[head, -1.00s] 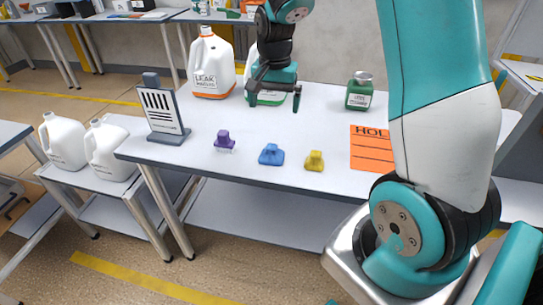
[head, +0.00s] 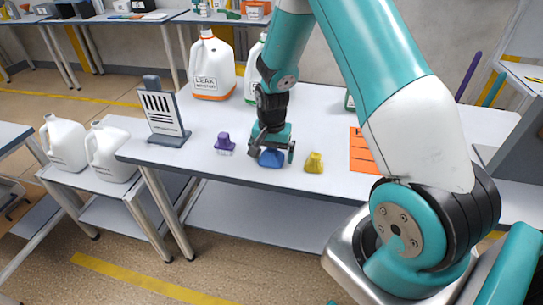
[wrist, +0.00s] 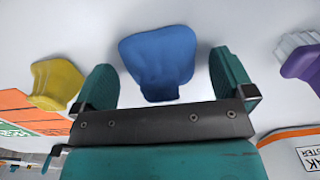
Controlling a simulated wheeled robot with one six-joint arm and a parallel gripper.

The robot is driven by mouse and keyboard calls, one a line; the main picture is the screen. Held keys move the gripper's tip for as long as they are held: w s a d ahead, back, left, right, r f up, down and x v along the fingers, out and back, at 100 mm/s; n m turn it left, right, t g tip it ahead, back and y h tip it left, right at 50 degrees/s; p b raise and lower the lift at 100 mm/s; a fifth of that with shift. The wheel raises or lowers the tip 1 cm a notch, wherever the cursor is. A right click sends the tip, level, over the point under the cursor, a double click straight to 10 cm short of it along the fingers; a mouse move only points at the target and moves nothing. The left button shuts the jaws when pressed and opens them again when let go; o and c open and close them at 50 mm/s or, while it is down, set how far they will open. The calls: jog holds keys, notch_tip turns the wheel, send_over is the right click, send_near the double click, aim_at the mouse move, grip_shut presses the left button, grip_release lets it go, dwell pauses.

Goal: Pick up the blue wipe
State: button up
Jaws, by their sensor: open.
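The blue wipe (head: 271,158) lies on the white table, between the purple wipe and the yellow wipe. My gripper (head: 271,154) is above it and partly covers it in the head view. In the wrist view the blue wipe (wrist: 158,60) lies between the two open teal fingers of my gripper (wrist: 164,85), with a gap on each side. Its lower end in that view is near the gripper's dark palm bar. I cannot tell whether the fingers reach down to the table.
The purple wipe (head: 224,144) stands to the left and the yellow wipe (head: 314,162) to the right, both close by. An orange sheet (head: 362,152) lies farther right. White jugs (head: 211,66) stand behind, and a labelled stand (head: 165,115) is at the left.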

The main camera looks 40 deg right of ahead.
jog(key=shift+f, duration=0.15)
jog(key=c, duration=1)
jog(key=shift+o, duration=0.2)
notch_tip(320, 180, up, 20)
